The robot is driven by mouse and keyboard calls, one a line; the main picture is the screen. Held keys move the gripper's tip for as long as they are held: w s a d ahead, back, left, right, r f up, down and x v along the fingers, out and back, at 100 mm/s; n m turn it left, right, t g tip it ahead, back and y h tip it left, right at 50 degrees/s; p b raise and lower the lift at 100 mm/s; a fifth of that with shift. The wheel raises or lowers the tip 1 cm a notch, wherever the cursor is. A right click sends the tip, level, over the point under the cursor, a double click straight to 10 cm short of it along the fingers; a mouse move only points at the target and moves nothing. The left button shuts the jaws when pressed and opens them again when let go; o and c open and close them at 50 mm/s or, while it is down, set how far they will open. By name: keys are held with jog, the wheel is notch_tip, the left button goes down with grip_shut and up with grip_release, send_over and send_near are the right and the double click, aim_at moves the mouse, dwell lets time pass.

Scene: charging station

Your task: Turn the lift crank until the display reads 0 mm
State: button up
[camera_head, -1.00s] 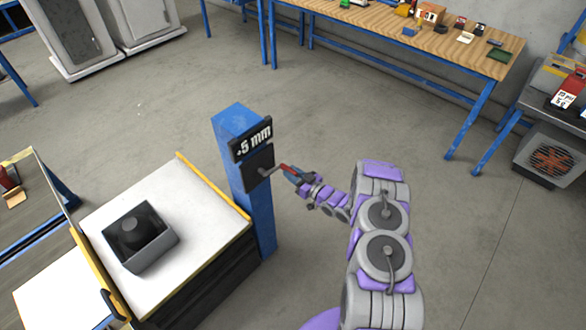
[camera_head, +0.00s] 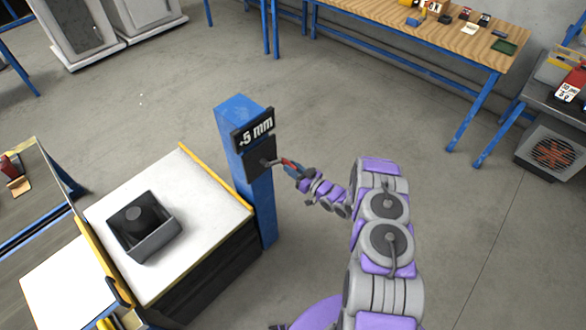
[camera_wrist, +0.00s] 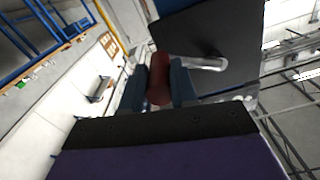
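The blue lift post (camera_head: 262,205) stands beside the white-topped lift table (camera_head: 195,235). Its display (camera_head: 254,130) reads "+5 mm". Below it is a dark plate (camera_head: 260,158) that carries the crank (camera_head: 273,161), a metal arm with a red handle. In the wrist view the red handle (camera_wrist: 159,80) sits between the two blue-grey fingers of my gripper (camera_wrist: 159,86), which are closed around it. The metal crank arm (camera_wrist: 205,63) runs from the handle to the dark plate. In the head view my gripper (camera_head: 293,168) is at the handle, right of the post.
A black open box (camera_head: 155,245) with a round dark object inside sits on the lift table. A wooden workbench (camera_head: 450,40) with several small items stands at the back right. The floor around the post is clear.

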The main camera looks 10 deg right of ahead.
jog(key=o, duration=0.5)
jog(key=p+v, duration=0.3)
jog(key=v, duration=1.4)
jog(key=shift+s+d+f, duration=0.1)
jog(key=shift+s+d, duration=0.05)
jog(key=shift+d, duration=0.05)
